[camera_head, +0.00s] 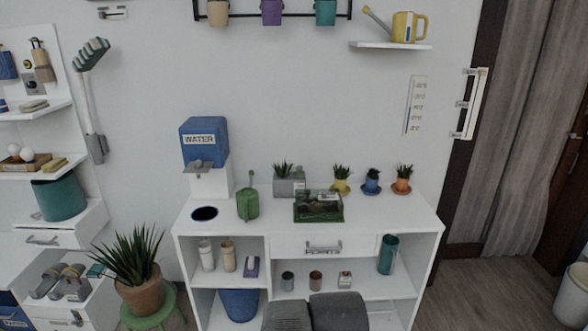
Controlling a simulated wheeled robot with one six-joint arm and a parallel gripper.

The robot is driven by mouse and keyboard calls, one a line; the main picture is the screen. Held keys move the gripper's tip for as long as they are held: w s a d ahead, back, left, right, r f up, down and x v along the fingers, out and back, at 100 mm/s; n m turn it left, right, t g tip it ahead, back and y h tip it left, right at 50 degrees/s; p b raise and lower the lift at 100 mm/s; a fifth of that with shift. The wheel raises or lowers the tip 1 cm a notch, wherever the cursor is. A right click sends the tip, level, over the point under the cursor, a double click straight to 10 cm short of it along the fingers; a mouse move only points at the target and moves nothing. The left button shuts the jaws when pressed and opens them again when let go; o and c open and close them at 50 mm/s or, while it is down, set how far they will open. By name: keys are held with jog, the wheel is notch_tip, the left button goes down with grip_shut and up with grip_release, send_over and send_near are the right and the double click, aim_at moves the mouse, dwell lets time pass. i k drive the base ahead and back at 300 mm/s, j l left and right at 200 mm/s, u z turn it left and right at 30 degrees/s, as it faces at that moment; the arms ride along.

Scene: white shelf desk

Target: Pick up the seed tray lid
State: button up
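A green seed tray (318,218) sits on the white desk top, right of its middle. A clear, dark-looking lid (318,203) appears to rest on top of the tray, with something green showing through it. Where the lid ends and the tray begins is hard to tell at this size. My gripper is not in view. Two dark grey rounded shapes at the bottom middle may be part of my own arm, well below and in front of the tray.
A grey planter (288,186) stands close behind the tray at left. Small potted succulents (371,182) stand behind right. A green watering can (247,203) and blue water dispenser (204,143) are left. The desk top (395,212) is clear right of the tray.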

aim_at(310, 205)
jog(key=i+z, duration=0.4)
jog(key=i+j+z, duration=0.25)
jog(key=i+z, duration=0.2)
jog(key=i+j+z, duration=0.65)
jog(key=z, duration=0.15)
jog(key=j, duration=0.1)
